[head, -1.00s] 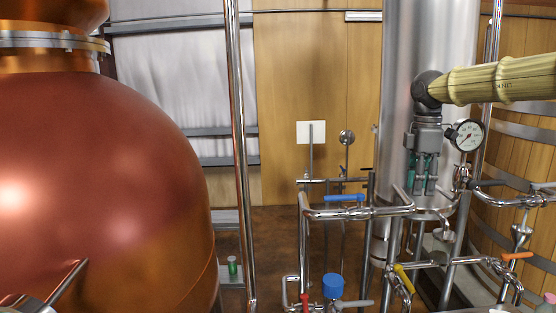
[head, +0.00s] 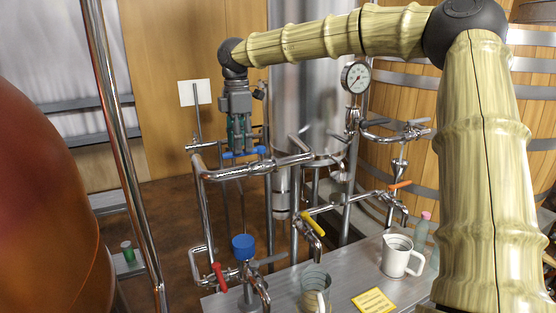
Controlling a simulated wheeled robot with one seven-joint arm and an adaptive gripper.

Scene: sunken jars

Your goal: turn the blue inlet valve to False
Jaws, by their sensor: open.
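The blue inlet valve appears to be the blue lever handle (head: 243,154) on the upper steel pipe frame, lying roughly level along the pipe. My gripper (head: 239,148) points straight down with its greenish fingers just above or around this handle. The fingers overlap the handle in the picture, so I cannot tell whether they touch it. The gripper is open and holds nothing that I can see.
Steel pipes (head: 230,172) surround the handle. A blue round cap (head: 243,247), a red handle (head: 219,276), a yellow handle (head: 314,224) and an orange handle (head: 400,185) are nearby. A white jug (head: 399,258) stands on the bench. A copper vessel (head: 45,200) is at left.

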